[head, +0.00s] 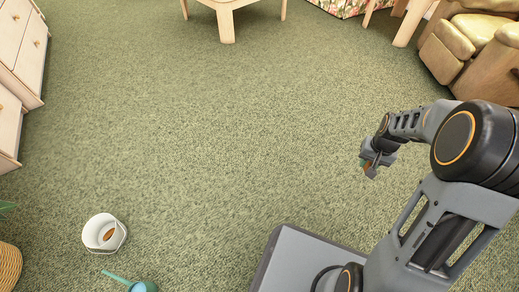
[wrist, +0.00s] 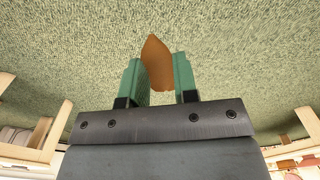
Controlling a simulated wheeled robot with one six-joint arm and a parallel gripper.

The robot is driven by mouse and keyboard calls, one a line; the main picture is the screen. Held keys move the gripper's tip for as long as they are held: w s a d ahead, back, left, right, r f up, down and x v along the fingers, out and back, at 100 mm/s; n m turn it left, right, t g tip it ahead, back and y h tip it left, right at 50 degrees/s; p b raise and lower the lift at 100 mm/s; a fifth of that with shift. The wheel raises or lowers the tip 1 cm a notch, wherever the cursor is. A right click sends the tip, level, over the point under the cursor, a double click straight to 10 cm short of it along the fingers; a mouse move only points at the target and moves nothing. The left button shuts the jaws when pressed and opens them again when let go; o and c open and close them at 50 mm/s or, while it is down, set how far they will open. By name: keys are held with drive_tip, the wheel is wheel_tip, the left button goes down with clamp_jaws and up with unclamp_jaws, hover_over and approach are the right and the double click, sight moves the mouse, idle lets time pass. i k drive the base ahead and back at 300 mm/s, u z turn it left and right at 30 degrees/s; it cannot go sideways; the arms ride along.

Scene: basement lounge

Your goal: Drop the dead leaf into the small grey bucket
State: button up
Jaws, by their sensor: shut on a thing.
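My gripper (head: 370,167) is at the right in the head view, well above the carpet. In the wrist view its green fingers (wrist: 159,76) are shut on a brown dead leaf (wrist: 157,60). The leaf's pointed tip sticks out beyond the fingers. In the head view only a small brownish spot of it shows at the fingers. The small grey bucket (head: 93,239), pale and open at the top, stands upright on the carpet at the lower left, far from my gripper.
A teal watering can (head: 143,286) stands right of the bucket at the bottom edge. A woven basket (head: 9,266) is at the lower left corner. Pale drawers (head: 22,50) stand upper left, a wooden table (head: 227,20) at the top, an armchair (head: 475,50) upper right. The middle carpet is clear.

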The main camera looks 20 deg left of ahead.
sight(111, 232)
drive_tip(key=u, duration=1.4)
drive_tip(key=i, duration=2.55)
drive_tip(key=u, duration=3.75)
drive_tip(key=i, duration=1)
drive_tip(key=u, duration=0.05)
